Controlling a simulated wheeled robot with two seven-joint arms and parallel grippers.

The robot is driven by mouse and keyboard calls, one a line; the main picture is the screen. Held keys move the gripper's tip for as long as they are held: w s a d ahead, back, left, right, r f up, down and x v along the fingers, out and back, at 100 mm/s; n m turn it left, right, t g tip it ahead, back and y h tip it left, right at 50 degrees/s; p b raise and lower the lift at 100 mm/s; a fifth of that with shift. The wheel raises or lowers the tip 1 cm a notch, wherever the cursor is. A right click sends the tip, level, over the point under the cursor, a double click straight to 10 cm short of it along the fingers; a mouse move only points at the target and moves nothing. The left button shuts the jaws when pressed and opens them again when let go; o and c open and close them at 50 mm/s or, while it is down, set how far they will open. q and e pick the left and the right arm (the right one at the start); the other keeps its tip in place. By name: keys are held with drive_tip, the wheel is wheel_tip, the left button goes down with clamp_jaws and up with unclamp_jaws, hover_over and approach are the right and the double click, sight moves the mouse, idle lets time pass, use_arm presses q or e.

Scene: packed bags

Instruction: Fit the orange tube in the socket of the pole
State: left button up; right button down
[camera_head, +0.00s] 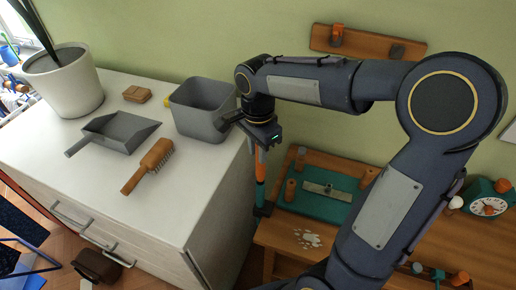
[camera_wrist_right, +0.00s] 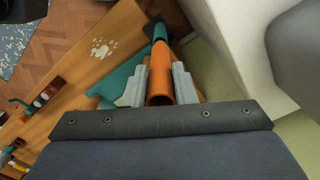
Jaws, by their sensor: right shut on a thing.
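The orange tube (camera_head: 261,167) hangs upright beside the right side of the white cabinet. My right gripper (camera_head: 263,136) is shut on its upper part and points down. In the right wrist view the tube (camera_wrist_right: 160,82) sits between the two grey fingers, with its open end towards the camera. Directly below the tube is a teal pole (camera_head: 260,192) with a dark foot (camera_head: 263,210); its teal part also shows past the tube in the wrist view (camera_wrist_right: 159,30). Tube and pole look in line. I cannot tell whether the tube sits in the socket. My left gripper is out of view.
A grey bin (camera_head: 203,110), dustpan (camera_head: 115,133), brush (camera_head: 150,166) and plant pot (camera_head: 65,85) stand on the white cabinet (camera_head: 200,190), close left of the gripper. A wooden bench (camera_head: 400,245) bears a teal board (camera_head: 315,203) with pegs. A teal clock (camera_head: 488,204) is at right.

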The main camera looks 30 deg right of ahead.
sight(258, 176)
drive_tip(key=shift+f+b, duration=1.35)
drive_tip(key=shift+f, duration=0.5)
drive_tip(key=c, duration=1.1)
unclamp_jaws()
drive_tip(key=shift+r, duration=0.1)
drive_tip(key=shift+r, duration=0.1)
wheel_tip(258, 176, up, 8)
drive_tip(key=shift+f, duration=0.2)
drive_tip(key=s+a+f+n+t+y, duration=0.1)
drive_tip(key=s+f+n+t+y, duration=0.1)
drive_tip(key=s+n, duration=0.5)
drive_tip(key=s+a+f+n+t+y, duration=0.1)
drive_tip(key=s+a+f+n+t, duration=0.1)
drive_tip(key=s+n, duration=0.5)
wheel_tip(258, 176, down, 2)
drive_tip(key=s+t, duration=0.1)
drive_tip(key=s, duration=0.2)
drive_tip(key=shift+a+t+y, duration=0.15)
drive_tip(key=shift+t+y, duration=0.15)
drive_tip(key=shift+y, duration=0.1)
